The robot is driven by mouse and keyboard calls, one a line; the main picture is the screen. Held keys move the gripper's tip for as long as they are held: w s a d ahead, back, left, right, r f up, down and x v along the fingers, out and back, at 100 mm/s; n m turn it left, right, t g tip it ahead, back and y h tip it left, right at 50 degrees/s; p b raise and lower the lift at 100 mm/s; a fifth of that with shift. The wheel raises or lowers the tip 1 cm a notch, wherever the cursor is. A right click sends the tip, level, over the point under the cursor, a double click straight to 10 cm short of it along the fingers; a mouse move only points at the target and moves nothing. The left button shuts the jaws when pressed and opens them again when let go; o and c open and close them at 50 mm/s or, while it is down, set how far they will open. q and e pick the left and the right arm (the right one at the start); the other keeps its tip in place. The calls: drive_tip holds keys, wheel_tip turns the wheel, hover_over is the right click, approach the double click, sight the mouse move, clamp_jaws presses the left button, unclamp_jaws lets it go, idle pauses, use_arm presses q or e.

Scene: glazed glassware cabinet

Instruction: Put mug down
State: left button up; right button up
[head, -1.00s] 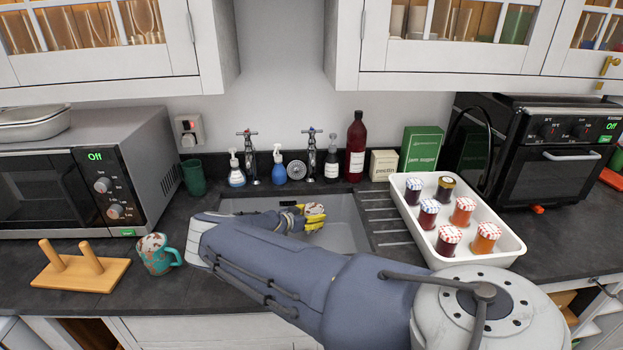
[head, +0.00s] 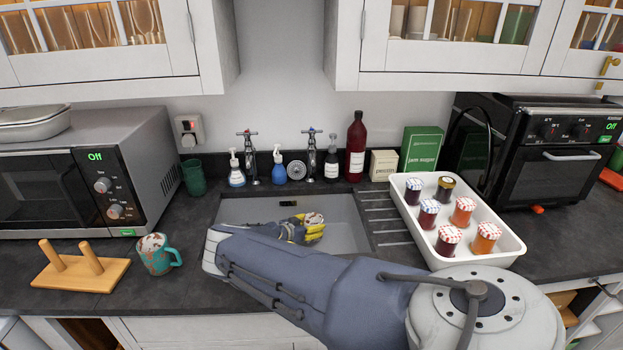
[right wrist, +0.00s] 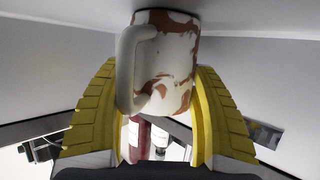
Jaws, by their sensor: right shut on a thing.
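A white mug with brown patches (right wrist: 176,62) is between the yellow fingers of my right gripper (right wrist: 155,95) in the right wrist view. Its handle is on the left side there. In the head view my right gripper (head: 311,231) is over the sink basin (head: 349,230), and the mug's patterned top (head: 313,218) shows between its fingers. The gripper is shut on the mug. I cannot tell whether the mug touches the basin floor. My left gripper is not in view.
A teal mug (head: 158,262) and a wooden two-peg stand (head: 112,278) are on the counter at left. A white tray (head: 480,258) of several jars stands right of the ribbed drainer (head: 385,220). Taps and bottles line the back.

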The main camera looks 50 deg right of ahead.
sight(307, 226)
drive_tip(key=o, duration=1.4)
drive_tip(key=shift+o, duration=0.2)
drive_tip(key=shift+a+r, duration=0.1)
drive_tip(key=shift+r, duration=0.1)
drive_tip(key=shift+v, duration=1.9)
